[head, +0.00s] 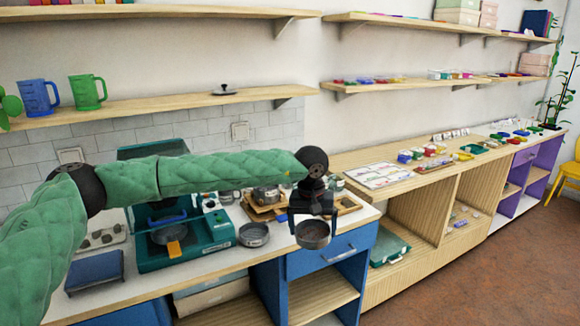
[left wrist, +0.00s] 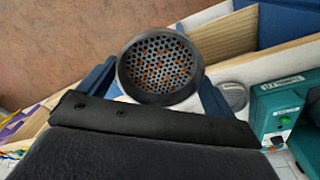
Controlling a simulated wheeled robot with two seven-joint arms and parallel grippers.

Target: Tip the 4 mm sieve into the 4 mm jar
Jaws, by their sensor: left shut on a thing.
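My left gripper (head: 312,214) is shut on a round dark grey sieve (head: 313,235), held level in front of the counter's right end, above the blue drawer unit. In the left wrist view the sieve (left wrist: 160,67) sits between the two blue fingers, with its perforated floor facing the camera. Orange-brown shows at its holes; I cannot tell whether that is beads or the floor below. My right gripper is out of view.
Another round grey pan or sieve (head: 253,234) stands on the white counter beside a teal appliance (head: 217,226). A wooden tray (head: 347,204) lies behind my gripper. A white sheet (head: 378,174) lies on the bench. The floor (head: 480,270) in front is clear.

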